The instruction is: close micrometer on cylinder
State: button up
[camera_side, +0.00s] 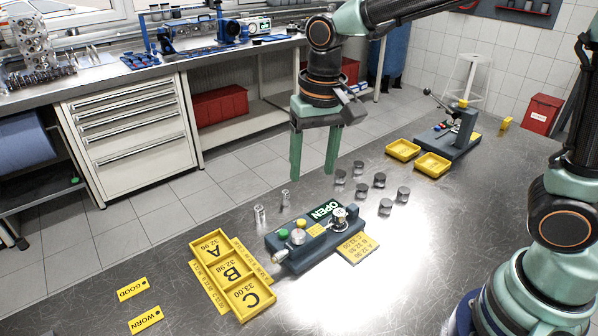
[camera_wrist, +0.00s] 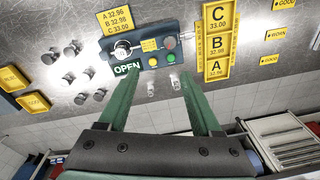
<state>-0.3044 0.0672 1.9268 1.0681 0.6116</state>
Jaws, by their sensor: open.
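The micrometer is a dark grey fixture (camera_side: 318,243) on the metal bench, with a green sign reading OPEN (camera_side: 325,209). It carries coloured buttons (camera_side: 300,225) and a round metal part (camera_side: 339,217) at its right end; I cannot tell whether a cylinder sits in it. It also shows in the wrist view (camera_wrist: 185,28). Two small clear cylinders (camera_side: 260,215) (camera_side: 285,198) stand behind it. Several dark cylinders (camera_side: 379,180) stand to its right. My gripper (camera_side: 313,172) is open and empty, pointing down above the area behind the micrometer. Its spread fingers also show in the wrist view (camera_wrist: 161,80).
Yellow trays marked A, B, C (camera_side: 265,293) lie left of the fixture. A yellow size plate (camera_side: 358,248) lies at its right. GOOD (camera_side: 132,289) and WORN (camera_side: 145,320) tags lie at front left. Two yellow bins (camera_side: 432,164) and a lever press (camera_side: 458,130) stand at back right.

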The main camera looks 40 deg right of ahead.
aim_at(298, 233)
jog(key=shift+m+g, duration=0.3)
jog(key=shift+g, duration=0.2)
jog(key=a+f, duration=0.1)
jog(key=f, duration=0.8)
jog(key=a+f, duration=0.1)
jog(key=f, duration=0.4)
jog(key=shift+w+a+f, duration=0.25)
jog(key=shift+w+a, duration=0.05)
jog(key=shift+w, duration=0.1)
grip_shut()
